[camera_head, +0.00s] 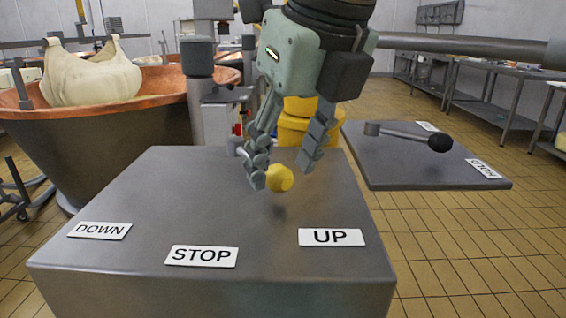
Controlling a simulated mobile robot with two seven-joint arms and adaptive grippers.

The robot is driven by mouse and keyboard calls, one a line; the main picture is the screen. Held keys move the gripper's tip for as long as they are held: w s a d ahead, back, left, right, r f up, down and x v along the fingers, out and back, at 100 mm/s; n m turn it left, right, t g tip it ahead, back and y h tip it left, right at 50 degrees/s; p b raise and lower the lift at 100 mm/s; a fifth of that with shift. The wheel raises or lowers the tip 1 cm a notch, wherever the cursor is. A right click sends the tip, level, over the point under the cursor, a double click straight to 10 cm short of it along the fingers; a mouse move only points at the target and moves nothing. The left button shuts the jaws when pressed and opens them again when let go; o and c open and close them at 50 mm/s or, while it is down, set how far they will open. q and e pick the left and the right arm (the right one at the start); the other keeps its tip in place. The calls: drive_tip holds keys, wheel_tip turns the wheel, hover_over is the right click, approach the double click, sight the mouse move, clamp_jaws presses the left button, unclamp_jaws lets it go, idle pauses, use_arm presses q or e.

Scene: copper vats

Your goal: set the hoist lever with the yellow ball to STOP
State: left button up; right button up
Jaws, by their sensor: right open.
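The yellow ball (280,178) is the end of the hoist lever, above the grey console top (170,195). The lever's pivot (236,146) shows at the console's back, and most of its rod is hidden behind my gripper. The ball points toward the UP label (331,237), right of the STOP label (202,256); the DOWN label (99,230) is at left. My right gripper (282,172) is open and reaches down over the lever. Its left finger is beside the ball, overlapping its edge in the picture; I cannot tell whether they touch. My left gripper is not in view.
A second grey console (420,170) with a black-ball lever (438,143) stands at right. A copper vat (110,115) with a cloth bag (90,75) stands at left. Yellow round blocks (300,120) are behind my gripper. The console's front top is clear apart from labels.

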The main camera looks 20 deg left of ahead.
drive_tip(key=shift+x, duration=0.8)
clamp_jaws()
